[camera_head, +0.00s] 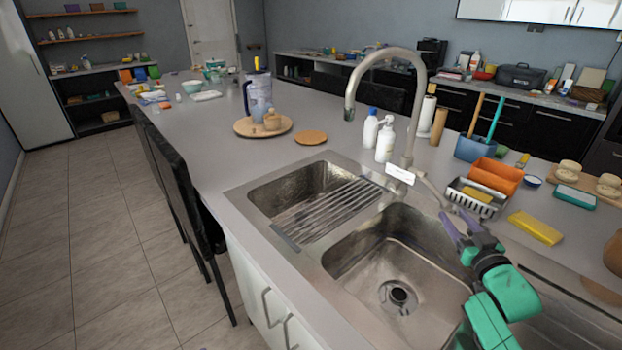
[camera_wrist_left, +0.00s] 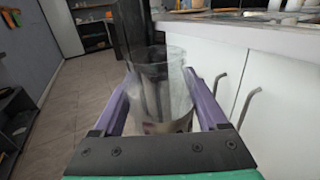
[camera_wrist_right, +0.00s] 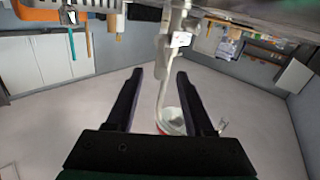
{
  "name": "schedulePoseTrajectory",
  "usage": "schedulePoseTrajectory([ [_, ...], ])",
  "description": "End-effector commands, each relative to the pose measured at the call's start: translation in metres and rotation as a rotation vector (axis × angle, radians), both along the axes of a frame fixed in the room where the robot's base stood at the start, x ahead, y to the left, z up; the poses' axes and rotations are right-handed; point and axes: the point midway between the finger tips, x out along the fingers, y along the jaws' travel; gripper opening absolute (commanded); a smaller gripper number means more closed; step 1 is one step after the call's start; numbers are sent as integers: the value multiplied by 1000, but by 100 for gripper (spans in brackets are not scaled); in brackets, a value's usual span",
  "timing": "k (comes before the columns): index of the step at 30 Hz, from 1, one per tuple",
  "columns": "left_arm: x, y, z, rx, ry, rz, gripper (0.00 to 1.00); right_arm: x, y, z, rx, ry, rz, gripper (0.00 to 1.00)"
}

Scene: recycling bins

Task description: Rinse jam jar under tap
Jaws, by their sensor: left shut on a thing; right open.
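The jam jar (camera_wrist_left: 163,98) is a clear glass cylinder in the left wrist view. My left gripper (camera_wrist_left: 156,80) is shut on it, with a finger on each side, beside the white cabinet doors. The jar and left gripper are outside the head view. The grey tap (camera_head: 410,110) arches over the double sink, its spout end above the left basin's far side. No water shows from it. My right gripper (camera_head: 459,226) is open and empty, to the right of the tap's base, near its lever (camera_head: 436,192). The tap also shows between the fingers' direction in the right wrist view (camera_wrist_right: 168,65).
The right basin (camera_head: 375,265) is empty, with a drain. A ribbed rack (camera_head: 335,208) covers part of the left basin (camera_head: 275,190). White bottles (camera_head: 385,140), a blue brush holder (camera_head: 474,148), a metal caddy (camera_head: 475,202) and a yellow sponge (camera_head: 535,228) crowd the counter around the tap.

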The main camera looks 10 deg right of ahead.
Motion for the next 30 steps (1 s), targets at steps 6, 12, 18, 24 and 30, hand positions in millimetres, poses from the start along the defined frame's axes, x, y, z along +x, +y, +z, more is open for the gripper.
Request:
schedulePoseTrajectory([
  [6, 0, 0, 4, 0, -1, 0, 7, 18, -4, 3, 1, -4, 0, 53],
  [12, 0, 0, 9, 0, -1, 0, 7, 56, -11, 2, 2, -2, -1, 53],
  [18, 0, 0, 10, 0, -1, 0, 7, 73, -14, 0, 1, 0, 1, 53],
  [24, 0, 0, 10, 0, -1, 0, 7, 73, -14, 0, 1, 0, 1, 49],
  [30, 0, 0, 10, 0, -1, 0, 7, 73, -14, 0, 1, 0, 1, 0],
])
